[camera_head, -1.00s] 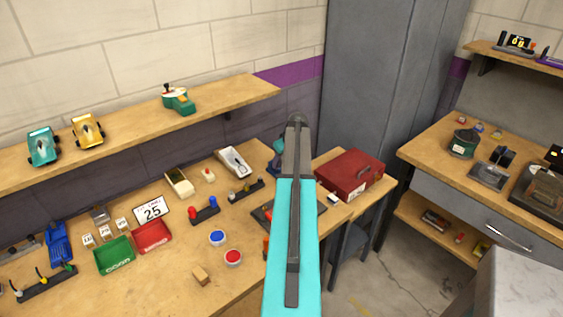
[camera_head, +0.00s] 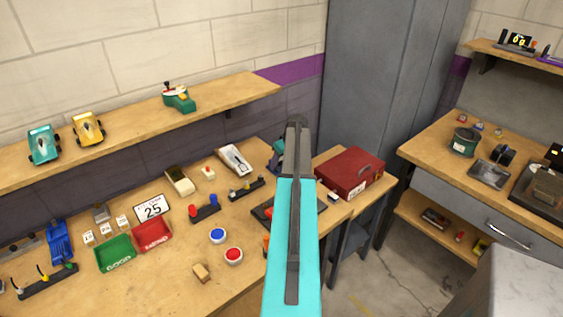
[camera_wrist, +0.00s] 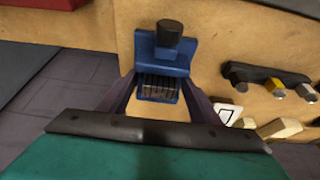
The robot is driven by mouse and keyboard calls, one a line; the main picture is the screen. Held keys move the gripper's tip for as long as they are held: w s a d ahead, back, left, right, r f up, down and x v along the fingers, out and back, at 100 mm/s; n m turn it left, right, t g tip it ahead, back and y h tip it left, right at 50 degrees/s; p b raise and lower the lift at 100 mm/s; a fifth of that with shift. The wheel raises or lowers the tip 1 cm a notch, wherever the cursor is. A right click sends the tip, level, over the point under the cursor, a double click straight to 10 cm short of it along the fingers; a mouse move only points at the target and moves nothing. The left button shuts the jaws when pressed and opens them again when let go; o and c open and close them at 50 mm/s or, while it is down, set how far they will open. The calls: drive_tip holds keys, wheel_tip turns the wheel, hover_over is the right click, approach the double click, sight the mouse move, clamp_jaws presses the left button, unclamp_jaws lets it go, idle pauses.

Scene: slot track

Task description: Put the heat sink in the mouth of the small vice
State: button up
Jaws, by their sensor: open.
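The small vice (camera_wrist: 165,52) is blue with a dark round knob on top. It stands on the wooden bench at the upper middle of the wrist view. The heat sink (camera_wrist: 158,86) is a small dark finned block in the mouth of the vice, with blue parts above and below it. My gripper (camera_wrist: 159,90) is open, with one dark finger on each side of the heat sink. I cannot tell whether the fingers touch it. In the head view my arm hides the gripper and the heat sink. Part of a blue thing, seemingly the vice (camera_head: 276,158), shows beside the arm.
A dark rack with coloured pieces (camera_wrist: 265,78) stands right of the vice. A red toolbox (camera_head: 349,173) is right of my arm. Green (camera_head: 114,253) and red (camera_head: 152,236) trays, buttons and small cars lie to the left. Bare bench lies around the wooden block (camera_head: 201,272).

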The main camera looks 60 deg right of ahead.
drive_tip(key=shift+r, duration=0.15)
drive_tip(key=b+v, duration=0.3)
drive_tip(key=v, duration=0.9)
drive_tip(key=shift+w, duration=0.1)
idle(0.9)
